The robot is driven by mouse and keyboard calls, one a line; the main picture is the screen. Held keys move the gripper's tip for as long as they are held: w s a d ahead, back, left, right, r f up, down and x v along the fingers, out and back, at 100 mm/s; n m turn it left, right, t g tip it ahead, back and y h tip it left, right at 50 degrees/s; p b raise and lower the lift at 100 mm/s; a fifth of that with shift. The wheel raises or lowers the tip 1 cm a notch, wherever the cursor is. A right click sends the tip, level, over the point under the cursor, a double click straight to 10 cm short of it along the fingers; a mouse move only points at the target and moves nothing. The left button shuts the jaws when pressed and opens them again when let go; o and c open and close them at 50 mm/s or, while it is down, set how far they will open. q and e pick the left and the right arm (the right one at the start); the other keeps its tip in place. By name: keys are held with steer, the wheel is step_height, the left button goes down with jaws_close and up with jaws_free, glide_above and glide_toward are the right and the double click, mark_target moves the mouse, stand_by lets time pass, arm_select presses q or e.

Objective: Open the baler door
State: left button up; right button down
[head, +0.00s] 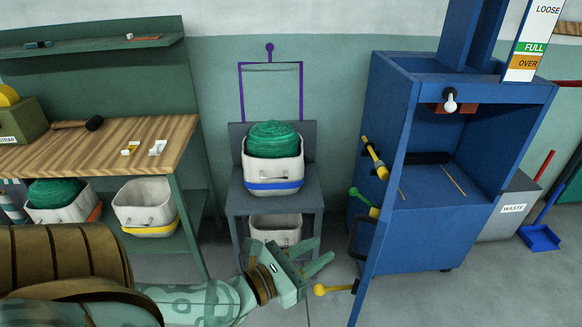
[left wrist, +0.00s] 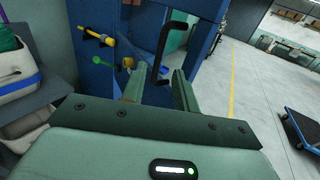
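The blue baler (head: 425,235) stands at the right in the head view with its chamber exposed. Its door (head: 385,215) juts towards me, seen nearly edge-on, so its faces are mostly hidden. A dark handle (head: 360,237) sits on the door's left side; it shows as a black bar in the left wrist view (left wrist: 166,45). My left gripper (head: 322,254) is open and empty, left of the handle and apart from it in the head view. In the left wrist view its fingers (left wrist: 160,78) point at the handle, which appears just beyond the tips. My right gripper is not in view.
Yellow (head: 375,158) and green (head: 360,195) knobbed levers and a lower yellow-ended one (head: 325,289) stick out left near the door. A grey stand (head: 240,200) with a bin of green netting (head: 273,175) is left of the baler. A workbench (head: 110,150) fills the left.

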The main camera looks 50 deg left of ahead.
arm_select(q)
steer(key=s, duration=0.2)
steer(key=s+a, duration=0.1)
steer(key=s, duration=0.2)
steer(key=shift+s, duration=0.35)
